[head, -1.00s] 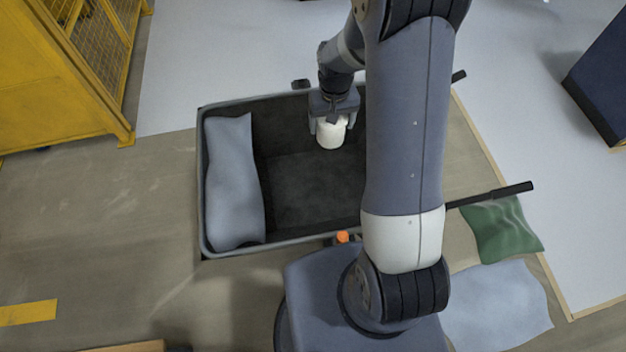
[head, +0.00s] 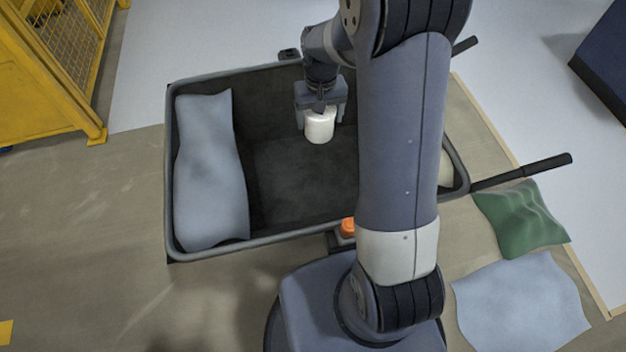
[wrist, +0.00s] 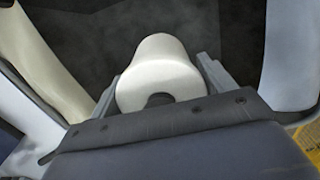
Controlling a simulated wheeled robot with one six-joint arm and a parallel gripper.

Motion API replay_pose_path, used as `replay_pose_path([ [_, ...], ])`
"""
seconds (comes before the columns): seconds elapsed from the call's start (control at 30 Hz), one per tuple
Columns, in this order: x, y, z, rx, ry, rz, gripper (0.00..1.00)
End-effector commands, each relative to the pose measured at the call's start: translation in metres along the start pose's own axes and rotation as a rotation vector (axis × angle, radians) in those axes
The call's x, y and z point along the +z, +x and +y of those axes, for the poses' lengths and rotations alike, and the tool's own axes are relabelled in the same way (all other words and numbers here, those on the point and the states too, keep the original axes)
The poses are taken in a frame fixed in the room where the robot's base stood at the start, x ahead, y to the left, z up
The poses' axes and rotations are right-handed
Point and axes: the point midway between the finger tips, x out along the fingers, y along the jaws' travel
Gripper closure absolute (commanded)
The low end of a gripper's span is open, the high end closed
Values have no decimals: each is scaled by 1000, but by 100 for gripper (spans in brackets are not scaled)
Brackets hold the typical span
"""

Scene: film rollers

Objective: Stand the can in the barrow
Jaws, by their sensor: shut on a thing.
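The can (head: 320,127) is white and round, held upright between the fingers of my gripper (head: 321,118) in the head view. It hangs over or inside the dark barrow (head: 215,245), near the far wall; I cannot tell whether it touches the floor. In the wrist view the white can (wrist: 160,70) sits between both fingers, with the dark barrow floor beyond it. The barrow holds a grey-blue sack (head: 210,170) along its left end. A cream thing (head: 446,168) shows at its right end, mostly hidden by my arm.
The barrow's middle floor (head: 300,185) is bare. Its handles (head: 530,168) stick out to the right. A green sack (head: 522,218) and a pale blue sack (head: 520,305) lie on the ground at right. A yellow cage (head: 50,80) stands at upper left.

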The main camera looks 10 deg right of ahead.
Motion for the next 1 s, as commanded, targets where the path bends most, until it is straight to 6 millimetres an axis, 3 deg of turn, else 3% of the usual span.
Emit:
replay_pose_path([
  [0.03, -1, 21, 0, 0, 0, 3, 56],
  [0.33, -5, 79, -8, 0, 32, 1, 56],
  [0.63, -14, 161, -67, 0, 311, -2, 56],
  [0.8, -15, 189, -96, 0, 460, -1, 56],
  [1.0, -14, 207, -110, 0, 541, 0, 56],
])
